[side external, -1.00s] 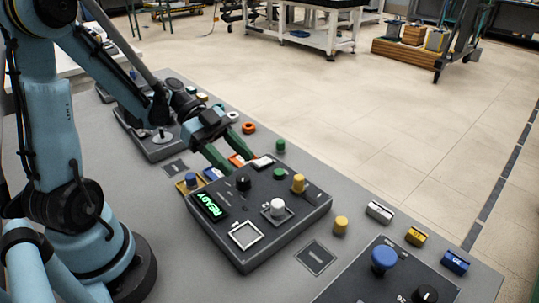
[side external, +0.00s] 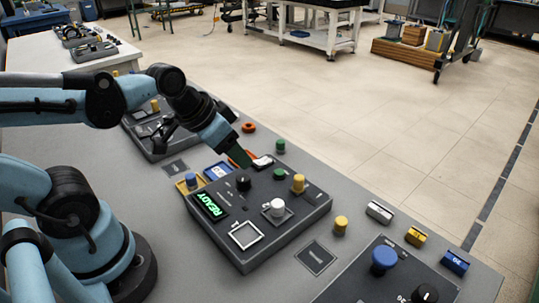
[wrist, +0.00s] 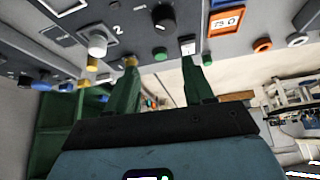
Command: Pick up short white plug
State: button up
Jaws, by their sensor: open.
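A short white cylindrical plug (side external: 277,208) stands upright in a square-framed socket on the dark control panel (side external: 300,222). In the wrist view the white plug (wrist: 97,43) is at upper left, outside the jaws. My gripper (side external: 243,158) is over the panel's far edge, beside a small white-topped piece (side external: 262,162) and well apart from the white plug. In the wrist view my gripper (wrist: 160,64) shows two green fingers spread with nothing held between them. The white-topped piece (wrist: 187,45) is by the right fingertip there; whether they touch is unclear.
The panel also bears a yellow plug (side external: 298,184), a black knob (side external: 243,183), a green button (side external: 279,174) and a lit READY display (side external: 210,207). A loose yellow plug (side external: 341,224) and white block (side external: 379,211) stand to the right. A blue knob (side external: 384,258) is at lower right.

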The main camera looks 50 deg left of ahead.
jog(key=shift+r+n+t+y, duration=0.3)
jog(key=shift+r+n+t, duration=0.15)
jog(key=shift+n+t, duration=0.05)
jog(key=shift+o, duration=0.5)
jog(key=shift+w+r, duration=0.1)
jog(key=shift+d, duration=0.1)
jog(key=m+g+h, duration=0.3)
jog(key=m+g, duration=0.1)
jog(key=m, duration=0.6)
send_near(277, 203)
jog(key=shift+w+x, duration=0.2)
jog(key=shift+x, duration=0.7)
jog(key=shift+w+x, duration=0.2)
jog(key=shift+x, duration=0.7)
jog(key=shift+d+f, duration=0.2)
jog(key=shift+f, duration=0.55)
jog(key=shift+d+f, duration=0.2)
jog(key=shift+f, duration=0.55)
jog(key=shift+x, duration=1)
